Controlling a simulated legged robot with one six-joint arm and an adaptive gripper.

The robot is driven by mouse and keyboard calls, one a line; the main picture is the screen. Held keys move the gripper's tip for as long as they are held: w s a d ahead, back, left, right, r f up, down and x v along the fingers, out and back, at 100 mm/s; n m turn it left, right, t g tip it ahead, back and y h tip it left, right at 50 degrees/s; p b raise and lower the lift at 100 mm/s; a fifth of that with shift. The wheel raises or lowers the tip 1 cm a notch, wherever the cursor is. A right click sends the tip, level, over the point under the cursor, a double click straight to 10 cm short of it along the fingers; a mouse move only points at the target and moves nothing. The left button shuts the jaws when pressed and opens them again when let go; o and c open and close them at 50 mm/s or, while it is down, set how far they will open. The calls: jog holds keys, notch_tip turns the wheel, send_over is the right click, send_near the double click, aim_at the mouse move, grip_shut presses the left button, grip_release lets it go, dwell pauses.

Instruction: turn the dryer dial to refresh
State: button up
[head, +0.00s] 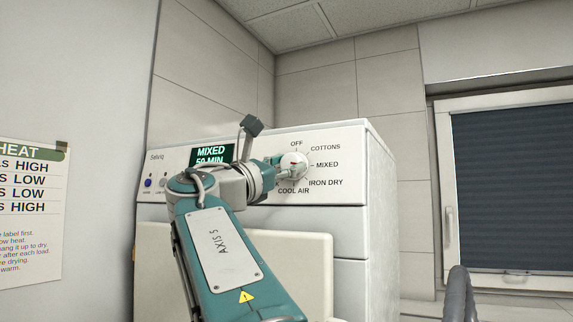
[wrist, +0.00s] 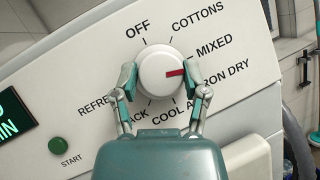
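The white round dial (wrist: 158,76) sits on the dryer's front panel, with a red pointer (wrist: 175,73). In the wrist view the pointer aims right, between MIXED and the partly covered IRON DRY. The dial also shows in the head view (head: 294,164). My gripper (wrist: 161,78) has one finger on each side of the dial, both seeming to touch its rim. The REFRESH label (wrist: 96,103) is at the dial's lower left, its end covered by the left finger. The display (head: 211,156) reads MIXED, 50 MIN.
A green START button (wrist: 56,145) is on the panel at lower left. The white dryer (head: 345,220) stands against a tiled wall. A heat notice (head: 32,205) hangs at left, and a window with a dark blind (head: 512,185) is at right.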

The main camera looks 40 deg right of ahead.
jog(key=shift+r+m+g+y, duration=0.1)
jog(key=shift+m+g+y, duration=0.4)
jog(key=shift+m+g, duration=0.8)
jog(key=shift+m+g+y, duration=0.5)
jog(key=shift+m+g, duration=0.1)
jog(key=shift+m, duration=1.3)
jog(key=o, duration=1.2)
jog(key=shift+w, duration=0.1)
jog(key=shift+c, duration=0.2)
jog(key=v, duration=1.2)
jog(key=shift+w, duration=0.1)
